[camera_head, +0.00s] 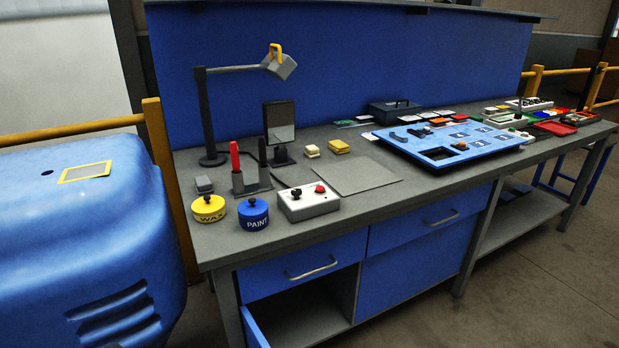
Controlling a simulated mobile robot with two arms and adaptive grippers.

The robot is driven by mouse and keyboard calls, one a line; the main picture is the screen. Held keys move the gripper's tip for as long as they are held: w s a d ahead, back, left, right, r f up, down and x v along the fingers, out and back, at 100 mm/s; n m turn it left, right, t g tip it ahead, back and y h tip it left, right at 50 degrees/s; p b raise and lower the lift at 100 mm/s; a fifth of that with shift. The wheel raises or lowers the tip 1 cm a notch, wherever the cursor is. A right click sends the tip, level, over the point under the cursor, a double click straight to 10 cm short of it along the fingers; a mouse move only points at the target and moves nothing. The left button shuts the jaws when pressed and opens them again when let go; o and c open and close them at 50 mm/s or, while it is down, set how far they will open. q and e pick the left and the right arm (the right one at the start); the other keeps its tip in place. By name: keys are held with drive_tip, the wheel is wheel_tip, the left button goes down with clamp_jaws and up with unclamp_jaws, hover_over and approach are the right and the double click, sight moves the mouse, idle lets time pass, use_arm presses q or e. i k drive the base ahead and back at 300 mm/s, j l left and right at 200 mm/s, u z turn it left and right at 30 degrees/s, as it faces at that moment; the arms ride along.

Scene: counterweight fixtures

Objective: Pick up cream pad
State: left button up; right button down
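A small cream pad (312,151) lies on the grey workbench top (362,213), toward the back and left of the middle. It sits just right of a dark upright panel on a stand (280,122) and just left of a yellow pad or stack of pads (339,147). It appears to lie flat with its top uncovered. Neither of my grippers shows in the head view, so nothing is seen touching the pad.
In front stand a yellow WAX tin (208,208), a blue PAINT tin (253,214) and a control box (308,202) with a red button. A lamp (283,66) reaches over the bench. A blue tray (450,143) lies right. A flat grey mat (357,175) is clear.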

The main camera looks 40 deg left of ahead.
sight(311, 152)
drive_tip(key=u, duration=1.55)
